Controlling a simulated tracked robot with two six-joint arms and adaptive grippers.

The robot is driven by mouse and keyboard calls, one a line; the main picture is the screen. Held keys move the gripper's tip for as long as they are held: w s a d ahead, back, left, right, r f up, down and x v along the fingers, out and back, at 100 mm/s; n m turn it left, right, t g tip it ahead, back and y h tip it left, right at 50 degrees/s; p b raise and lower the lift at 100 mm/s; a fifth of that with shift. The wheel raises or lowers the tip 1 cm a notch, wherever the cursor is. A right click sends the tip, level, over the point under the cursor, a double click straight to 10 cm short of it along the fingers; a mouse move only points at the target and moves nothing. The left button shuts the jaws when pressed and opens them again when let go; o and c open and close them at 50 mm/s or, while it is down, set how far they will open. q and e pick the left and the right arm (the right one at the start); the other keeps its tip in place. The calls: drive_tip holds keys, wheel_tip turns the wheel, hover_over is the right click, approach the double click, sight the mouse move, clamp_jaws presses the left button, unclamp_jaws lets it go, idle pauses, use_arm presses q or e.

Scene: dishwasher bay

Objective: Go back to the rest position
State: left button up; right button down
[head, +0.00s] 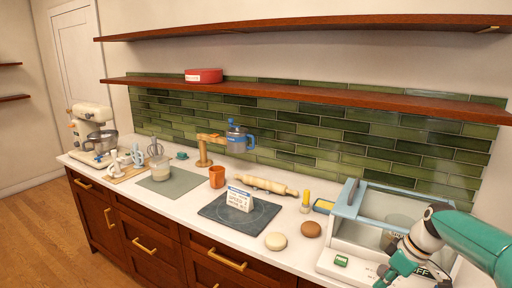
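My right arm comes in from the right, teal with a light grey wrist. Its gripper (412,280) is over the front of the white dishwasher unit at the lower right. Its two teal fingers look spread apart, with nothing seen between them but the white front with dark lettering. The fingertips are close to the lower picture edge. My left gripper and arm are not in view.
The dishwasher unit (345,232) has a raised blue-grey frame. Left of it on the counter are a brown bun (311,229), a pale bun (275,241), a rolling pin (265,186), a dark mat (225,216), an orange cup (217,177) and a stand mixer (93,130). Wooden shelves hang above.

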drive_tip(key=s+a+f+m, duration=0.2)
drive_tip(key=a+f, duration=0.4)
drive_tip(key=f, duration=0.4)
drive_tip(key=s+a+f+m, duration=0.25)
drive_tip(key=a+f, duration=0.35)
drive_tip(key=f, duration=0.5)
drive_tip(key=s+a+f+m, duration=0.1)
drive_tip(key=s+a+f, duration=0.2)
drive_tip(key=s, duration=0.3)
drive_tip(key=s+a+f+m, duration=0.2)
drive_tip(key=s+a+f, duration=0.1)
drive_tip(key=s, duration=0.4)
drive_tip(key=s+a+f+m+g, duration=0.1)
drive_tip(key=s+a+f+m, duration=0.1)
drive_tip(key=s+a+f, duration=0.2)
drive_tip(key=s+a, duration=0.1)
drive_tip(key=s, duration=0.2)
drive_tip(key=shift+a, duration=0.2)
drive_tip(key=shift+w, duration=0.1)
